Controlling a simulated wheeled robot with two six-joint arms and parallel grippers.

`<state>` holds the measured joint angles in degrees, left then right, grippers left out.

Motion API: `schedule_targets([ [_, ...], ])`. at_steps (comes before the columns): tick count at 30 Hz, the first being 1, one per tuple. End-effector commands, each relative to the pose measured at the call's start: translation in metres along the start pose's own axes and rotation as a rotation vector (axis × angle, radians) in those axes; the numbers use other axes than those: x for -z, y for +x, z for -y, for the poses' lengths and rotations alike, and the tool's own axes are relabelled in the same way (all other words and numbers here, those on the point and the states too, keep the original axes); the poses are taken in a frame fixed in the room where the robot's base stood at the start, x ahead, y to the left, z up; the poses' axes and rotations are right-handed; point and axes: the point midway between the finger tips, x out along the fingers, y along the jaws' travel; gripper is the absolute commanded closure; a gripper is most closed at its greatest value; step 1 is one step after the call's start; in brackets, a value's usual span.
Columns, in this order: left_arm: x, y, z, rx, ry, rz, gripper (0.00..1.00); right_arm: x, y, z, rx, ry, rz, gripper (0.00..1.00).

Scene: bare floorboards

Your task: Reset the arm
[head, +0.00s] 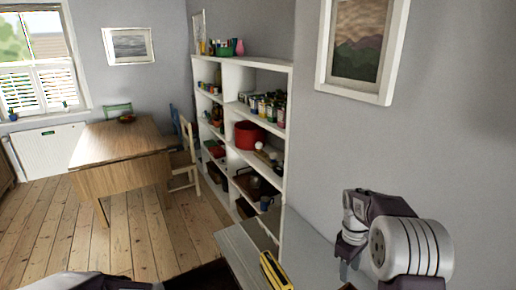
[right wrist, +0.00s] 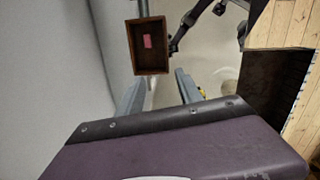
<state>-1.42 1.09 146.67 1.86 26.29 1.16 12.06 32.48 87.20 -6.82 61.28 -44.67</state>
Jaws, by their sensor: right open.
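My right arm (head: 405,245) is bent at the lower right of the head view. Its gripper (head: 346,268) points down over a pale surface by the wall. In the right wrist view the two grey fingers of this gripper (right wrist: 159,92) stand wide apart with nothing between them. Part of my left arm (head: 85,281) shows at the bottom left edge of the head view. Its gripper is out of the frame.
A brown box (right wrist: 135,48) with a pink item (right wrist: 148,41) lies ahead of the right fingers. A yellow object (head: 274,270) is left of the right gripper. A filled white shelf (head: 288,150) stands along the wall. A wooden table (head: 115,140) is far left; floor before it is bare.

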Motion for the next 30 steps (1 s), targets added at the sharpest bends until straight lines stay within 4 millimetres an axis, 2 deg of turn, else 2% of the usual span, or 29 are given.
schedule_targets([
  [1,0.0,0.0,0.0,0.0,0.0,0.0,0.64,0.002,-0.013,0.027,-0.004,-0.031,-0.017,0.58],
  [5,0.0,0.0,0.0,0.0,0.0,0.0,0.64,-0.007,-0.022,0.092,0.0,-0.001,-0.065,0.58],
  [9,0.0,0.0,0.0,0.0,0.0,0.0,0.64,-0.035,-0.008,0.16,0.025,0.157,-0.115,0.58],
  [12,0.0,0.0,0.0,0.0,0.0,0.0,0.64,-0.062,0.014,0.194,0.054,0.339,-0.127,0.58],
  [15,0.0,0.0,0.0,0.0,0.0,0.0,0.64,-0.077,0.033,0.208,0.076,0.539,-0.129,0.58],
  [18,0.0,0.0,0.0,0.0,0.0,0.0,0.64,-0.066,0.031,0.201,0.069,0.639,-0.174,0.58],
  [30,0.0,0.0,0.0,0.0,0.0,0.0,0.64,-0.066,0.032,0.201,0.071,0.656,-0.171,0.58],
])
